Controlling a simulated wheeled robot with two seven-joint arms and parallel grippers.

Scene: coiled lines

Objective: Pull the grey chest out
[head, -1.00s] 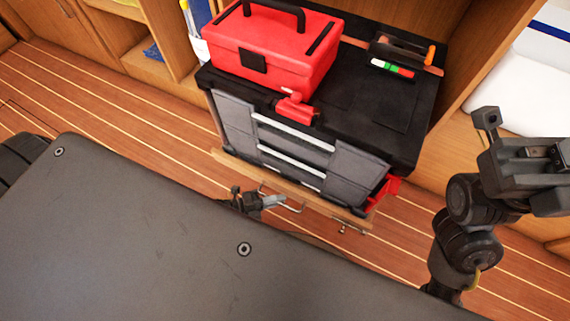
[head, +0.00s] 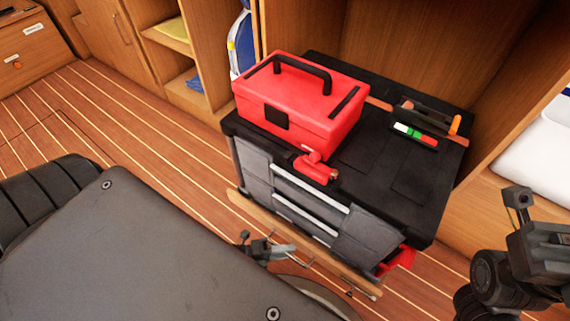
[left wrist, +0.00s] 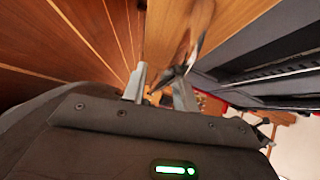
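The grey chest (head: 352,235) has a black top, grey front panels and pale drawer strips. It stands in the wooden locker bay in the head view. A wooden strip (head: 335,272) with metal handles runs along its lower front. My left gripper (head: 290,248) is low in front of this strip, close to a handle. In the left wrist view its two fingers (left wrist: 160,88) are apart, with a dark, blurred metal piece by the gap; contact is unclear. My right gripper (head: 545,240) is at the right edge, partly cut off, with its fingertips out of sight.
A red toolbox (head: 300,105) and a black tray with tools (head: 425,125) sit on the chest. A red part (head: 397,262) sticks out at its lower right. Striped floor (head: 130,130) is clear to the left.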

